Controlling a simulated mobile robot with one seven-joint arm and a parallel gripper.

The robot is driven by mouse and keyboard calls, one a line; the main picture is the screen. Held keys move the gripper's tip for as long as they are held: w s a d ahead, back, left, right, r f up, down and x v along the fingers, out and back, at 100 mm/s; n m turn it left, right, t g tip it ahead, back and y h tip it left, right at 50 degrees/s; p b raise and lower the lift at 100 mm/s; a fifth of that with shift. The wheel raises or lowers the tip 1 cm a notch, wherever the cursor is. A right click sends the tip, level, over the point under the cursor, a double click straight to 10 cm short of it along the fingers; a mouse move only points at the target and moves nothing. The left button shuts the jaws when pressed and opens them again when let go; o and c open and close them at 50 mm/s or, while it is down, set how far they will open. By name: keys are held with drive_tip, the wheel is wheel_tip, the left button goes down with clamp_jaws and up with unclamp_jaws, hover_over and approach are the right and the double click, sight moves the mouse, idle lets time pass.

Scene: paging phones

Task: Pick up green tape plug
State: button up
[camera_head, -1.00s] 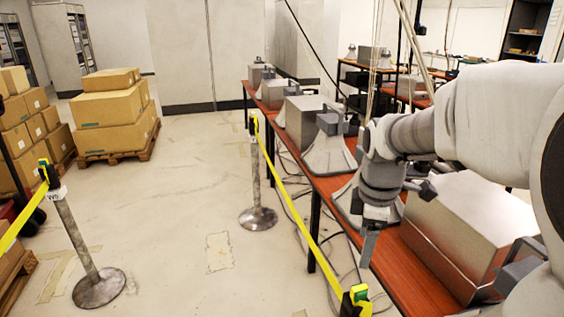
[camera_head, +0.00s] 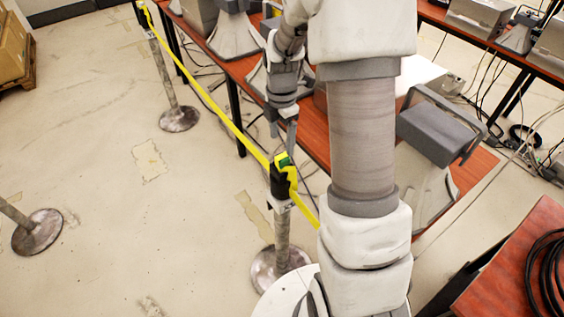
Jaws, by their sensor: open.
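A green tape plug (camera_head: 284,160) sits at the top of the nearest barrier post (camera_head: 281,228), on its black head. Yellow tape (camera_head: 232,129) runs from this post to the post farther back, and more tape leaves it toward the lower right. My gripper (camera_head: 282,130) points down in the middle of the view, just above and behind the plug in the picture. Its fingers are apart and nothing shows between them. I cannot tell the exact depth gap between fingers and plug.
A red-brown table (camera_head: 316,135) with metal boxes and grey horn speakers (camera_head: 233,35) runs close behind my gripper. Another post (camera_head: 168,85) stands at the back left. Cables lie under the table. The floor at left (camera_head: 85,130) is mostly clear.

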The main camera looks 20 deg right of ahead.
sight(282, 157)
drive_tip(key=shift+d+f+p, duration=0.1)
drive_tip(key=shift+f+p, duration=0.25)
drive_tip(key=shift+f, duration=3.6)
clamp_jaws()
